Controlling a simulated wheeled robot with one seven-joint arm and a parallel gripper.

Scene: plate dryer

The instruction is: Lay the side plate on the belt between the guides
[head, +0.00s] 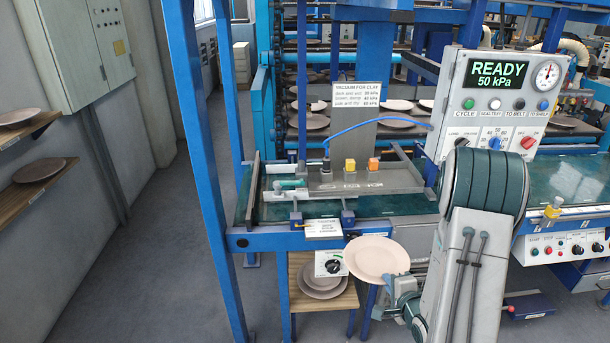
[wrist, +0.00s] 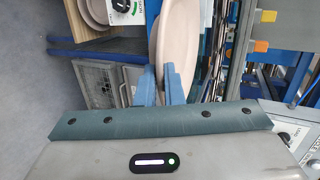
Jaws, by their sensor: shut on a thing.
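The pale pinkish side plate (head: 375,256) is held by its rim in my gripper (head: 398,284), tilted, in front of the machine and below the belt's front edge. In the wrist view the plate (wrist: 178,42) is seen nearly edge-on between the two blue fingers of my gripper (wrist: 160,78). The green belt (head: 385,207) runs across the machine, left of and behind my arm. A dark upright guide bar (head: 253,186) stands at the belt's left end. My arm hides part of the belt to the right, and I cannot tell where the other guide is.
A control panel (head: 497,98) reads READY 50 kPa. A grey fixture (head: 360,180) with yellow and orange blocks stands over the belt. A wooden stand (head: 325,300) with plates is below. A blue post (head: 205,150) rises at left. Floor at left is clear.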

